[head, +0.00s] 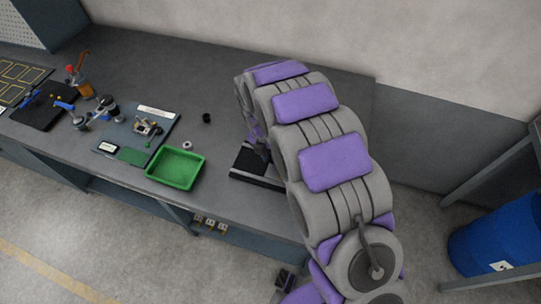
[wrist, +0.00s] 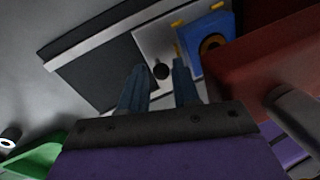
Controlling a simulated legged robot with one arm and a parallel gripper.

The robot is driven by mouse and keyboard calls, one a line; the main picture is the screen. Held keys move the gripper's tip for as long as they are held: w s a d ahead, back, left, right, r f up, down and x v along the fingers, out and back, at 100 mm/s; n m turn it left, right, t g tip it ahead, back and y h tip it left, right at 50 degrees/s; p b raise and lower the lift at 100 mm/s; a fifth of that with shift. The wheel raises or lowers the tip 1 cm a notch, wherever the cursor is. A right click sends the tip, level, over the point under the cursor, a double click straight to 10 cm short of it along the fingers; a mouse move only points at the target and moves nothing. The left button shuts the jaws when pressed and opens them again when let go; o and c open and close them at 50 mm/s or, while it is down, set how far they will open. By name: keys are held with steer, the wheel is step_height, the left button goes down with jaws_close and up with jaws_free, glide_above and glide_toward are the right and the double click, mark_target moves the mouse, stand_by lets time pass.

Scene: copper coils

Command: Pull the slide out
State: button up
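The slide looks to be the pale plate (wrist: 150,42) with a round black knob (wrist: 162,71), set in a dark flat fixture (wrist: 98,75) in the wrist view. In the head view the fixture (head: 250,171) sits on the bench, partly hidden by my arm. My gripper (wrist: 160,72) is open, with one blue-grey finger on each side of the knob in the picture. A gap shows between each fingertip and the knob. I cannot tell how far the tips are above the plate. The head view mostly hides my gripper behind my arm.
A blue block (wrist: 208,40) with an orange-rimmed hole adjoins the plate, and a red body (wrist: 255,72) is close on the right.

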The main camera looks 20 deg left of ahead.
jaws_close()
stand_by(0.3)
steer(key=shift+a+r+p, duration=0.15)
steer(key=shift+a+p, duration=0.3)
steer(key=shift+a, duration=0.05)
steer(key=a+p, duration=0.1)
steer(key=a, duration=0.2)
steer(key=a+p, duration=0.2)
steer(key=a, duration=0.2)
steer(key=s+a+p, duration=0.1)
steer(key=a+p, duration=0.1)
steer(key=a, duration=0.1)
steer(key=shift+s+a, duration=0.1)
steer(key=shift+a, duration=0.2)
steer(key=shift+c, duration=0.5)
jaws_free()
steer(key=shift+a, duration=0.1)
steer(key=shift+o, duration=0.5)
steer(key=shift+s+a, duration=0.1)
steer(key=shift+a, duration=0.1)
steer(key=shift+d, duration=0.2)
